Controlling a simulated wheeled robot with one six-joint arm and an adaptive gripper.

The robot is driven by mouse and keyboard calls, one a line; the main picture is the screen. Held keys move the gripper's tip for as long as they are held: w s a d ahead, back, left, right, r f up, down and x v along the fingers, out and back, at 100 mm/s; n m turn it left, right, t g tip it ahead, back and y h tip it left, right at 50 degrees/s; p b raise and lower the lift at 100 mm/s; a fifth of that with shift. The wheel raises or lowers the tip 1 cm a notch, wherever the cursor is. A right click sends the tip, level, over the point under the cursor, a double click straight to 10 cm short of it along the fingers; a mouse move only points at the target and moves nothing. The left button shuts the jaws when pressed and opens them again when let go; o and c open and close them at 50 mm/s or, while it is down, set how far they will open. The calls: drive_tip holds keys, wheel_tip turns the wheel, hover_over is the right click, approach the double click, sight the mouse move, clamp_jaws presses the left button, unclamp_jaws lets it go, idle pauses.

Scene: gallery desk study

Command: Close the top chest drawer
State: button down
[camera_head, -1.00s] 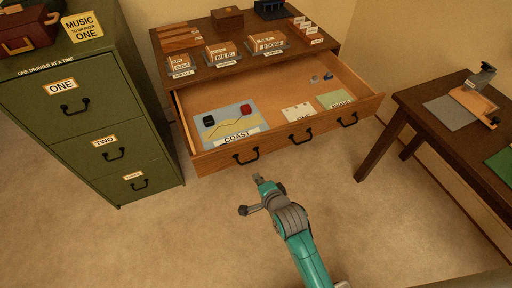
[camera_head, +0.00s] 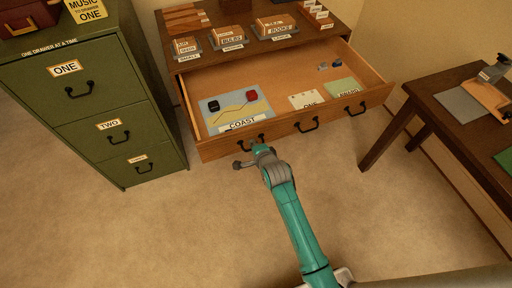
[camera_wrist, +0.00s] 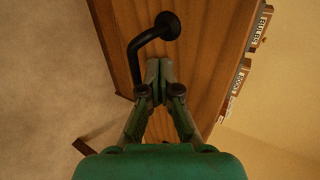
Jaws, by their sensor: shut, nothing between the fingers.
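The top chest drawer (camera_head: 296,132) is pulled well out of the brown wooden chest (camera_head: 345,28). Its front carries several black handles. In the wrist view my shut, empty gripper (camera_wrist: 159,72) points at the wooden drawer front (camera_wrist: 190,45), beside the black handle (camera_wrist: 150,38). Whether the fingertips touch the wood I cannot tell.
A green filing cabinet (camera_head: 100,110) stands to the left with its drawers shut. A dark wooden desk (camera_head: 440,105) stands to the right. Labelled boxes (camera_head: 232,36) sit on the chest top. The carpet (camera_head: 180,225) in front is clear.

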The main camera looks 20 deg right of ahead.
drive_tip(key=shift+w, duration=0.25)
